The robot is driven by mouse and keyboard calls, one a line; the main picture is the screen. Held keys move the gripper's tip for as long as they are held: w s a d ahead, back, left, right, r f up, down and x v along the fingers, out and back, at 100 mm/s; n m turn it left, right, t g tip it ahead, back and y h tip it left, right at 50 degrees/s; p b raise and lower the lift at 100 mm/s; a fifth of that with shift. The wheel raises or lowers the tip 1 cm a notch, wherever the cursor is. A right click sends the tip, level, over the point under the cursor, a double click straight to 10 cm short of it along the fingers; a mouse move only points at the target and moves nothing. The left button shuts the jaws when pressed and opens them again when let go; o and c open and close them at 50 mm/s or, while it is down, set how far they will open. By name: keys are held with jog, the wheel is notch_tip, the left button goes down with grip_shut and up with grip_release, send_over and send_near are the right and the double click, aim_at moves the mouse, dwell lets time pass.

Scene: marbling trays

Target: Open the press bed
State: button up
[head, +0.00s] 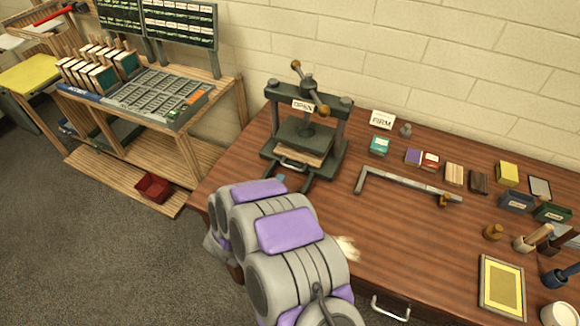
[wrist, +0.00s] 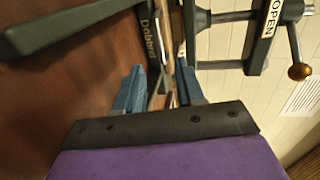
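The dark metal press stands on the wooden table in the head view, with an OPEN sign (head: 303,105) on its crossbeam. Its platen (head: 305,132) is above a pale wooden bed (head: 304,155). A pale bar handle (head: 293,164) is at the bed's front. My gripper shows in the wrist view (wrist: 160,88) with its two blue fingers apart. The press's lettered front edge (wrist: 150,40) appears beyond and between them; contact cannot be told. In the head view my arm hides most of the gripper; only a bit of blue shows just below the press front.
A FIRM card (head: 382,120), small boxes and wooden blocks lie right of the press. A yellow framed tray (head: 501,287) is at front right.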

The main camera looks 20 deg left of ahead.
aim_at(289, 178)
jog(key=p+x, duration=0.3)
jog(key=x, duration=0.4)
jog(key=shift+w+a, duration=0.15)
jog(key=shift+w, duration=0.1)
jog(key=shift+w+f+p, duration=0.2)
jog(key=shift+w+p, duration=0.2)
jog(key=shift+w, duration=0.2)
jog(key=shift+w+f, duration=0.15)
jog(key=shift+w, duration=0.2)
jog(key=shift+c, duration=0.5)
grip_shut()
jog(key=shift+s, duration=0.1)
